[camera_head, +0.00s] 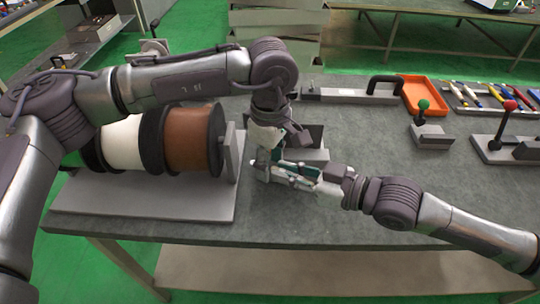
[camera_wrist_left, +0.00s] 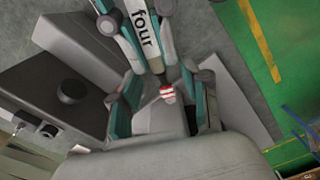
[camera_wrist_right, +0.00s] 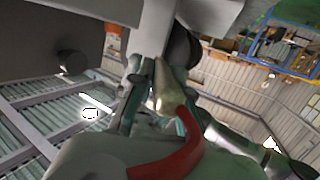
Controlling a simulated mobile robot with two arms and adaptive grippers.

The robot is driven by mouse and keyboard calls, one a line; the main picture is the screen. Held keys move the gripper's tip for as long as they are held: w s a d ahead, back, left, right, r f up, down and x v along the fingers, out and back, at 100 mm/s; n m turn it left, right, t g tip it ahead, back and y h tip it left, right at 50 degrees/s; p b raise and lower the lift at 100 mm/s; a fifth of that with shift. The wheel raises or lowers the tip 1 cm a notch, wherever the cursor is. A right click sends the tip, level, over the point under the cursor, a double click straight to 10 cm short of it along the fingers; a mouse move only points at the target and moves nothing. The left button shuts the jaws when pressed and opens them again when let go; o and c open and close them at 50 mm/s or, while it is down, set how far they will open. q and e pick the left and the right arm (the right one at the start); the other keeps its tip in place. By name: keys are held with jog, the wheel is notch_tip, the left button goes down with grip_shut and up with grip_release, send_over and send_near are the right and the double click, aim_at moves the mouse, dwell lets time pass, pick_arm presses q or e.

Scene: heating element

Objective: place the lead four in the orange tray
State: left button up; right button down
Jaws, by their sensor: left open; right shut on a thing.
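The lead four (camera_wrist_left: 145,28), a pale tube marked "four" with a red-and-white striped end, lies between the fingers of my right gripper (camera_head: 285,171), which is shut on it. In the right wrist view a pale lead piece (camera_wrist_right: 166,98) and a red cable (camera_wrist_right: 182,150) show close to the right fingers. My left gripper (camera_head: 269,150) reaches down from above beside the right one. In the left wrist view its teal fingers (camera_wrist_left: 163,108) are spread on either side of the striped end; contact is unclear. The orange tray (camera_head: 424,108) is at the back right and looks empty.
A stand with white and brown spools (camera_head: 190,138) is on the left. A grey block (camera_head: 312,134) is beside the grippers. A black-handled fixture (camera_head: 352,93), green-knobbed (camera_head: 423,104) and red-knobbed (camera_head: 509,106) devices, and a tool tray (camera_head: 490,97) stand at the right.

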pick_arm(q)
jog(key=shift+c, duration=0.2)
grip_shut()
pick_arm(e)
jog(key=c, duration=1)
grip_release()
jog(key=shift+c, duration=0.2)
